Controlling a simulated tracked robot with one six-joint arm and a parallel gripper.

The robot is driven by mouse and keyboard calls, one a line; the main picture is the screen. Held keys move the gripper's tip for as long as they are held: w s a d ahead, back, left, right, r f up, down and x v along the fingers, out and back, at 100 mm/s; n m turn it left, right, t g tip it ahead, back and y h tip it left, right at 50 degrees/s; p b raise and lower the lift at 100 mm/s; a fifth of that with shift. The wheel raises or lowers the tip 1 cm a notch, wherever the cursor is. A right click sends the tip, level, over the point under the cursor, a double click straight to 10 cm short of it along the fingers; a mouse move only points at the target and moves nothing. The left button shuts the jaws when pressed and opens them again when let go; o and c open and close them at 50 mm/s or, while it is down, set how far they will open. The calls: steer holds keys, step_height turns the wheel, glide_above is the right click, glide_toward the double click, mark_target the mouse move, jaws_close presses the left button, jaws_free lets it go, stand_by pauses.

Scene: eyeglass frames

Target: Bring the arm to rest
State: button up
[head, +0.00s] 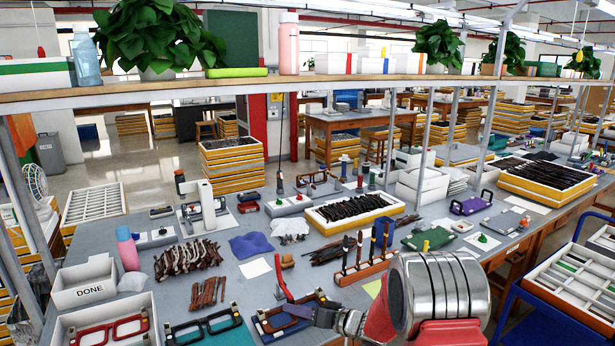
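My arm reaches in from the lower right, with a big ribbed metal cylinder and red parts close to the camera. My gripper (300,311) is at its left end, low over the front of the workbench. It is small and dark here, and I cannot tell whether its fingers are open or shut. It overlaps the right part of a blue mat with an eyeglass frame (268,324). I cannot tell whether it touches the frame or hangs above it. No object clearly shows in the gripper.
The grey workbench (226,270) is crowded. A red lever tool (281,276) and an orange rack of upright tools (352,271) stand close to the gripper. A white DONE box (88,285) is at left. A long shelf (300,82) crosses above.

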steer(key=s+d+r+m+g+h, duration=0.1)
steer(key=s+r+g+h, duration=0.2)
steer(key=s, duration=0.9)
steer(key=s+d+r+m+g, duration=0.15)
steer(key=s+g, duration=0.35)
steer(key=s, duration=0.6)
steer(key=s+d+r+t+h, duration=0.4)
steer(key=s+d+r+h, duration=0.4)
steer(key=s+d+r, duration=0.8)
steer(key=shift+s+r+t+h, duration=0.3)
steer(key=shift+s+r+t, duration=0.15)
steer(key=shift+s, duration=0.65)
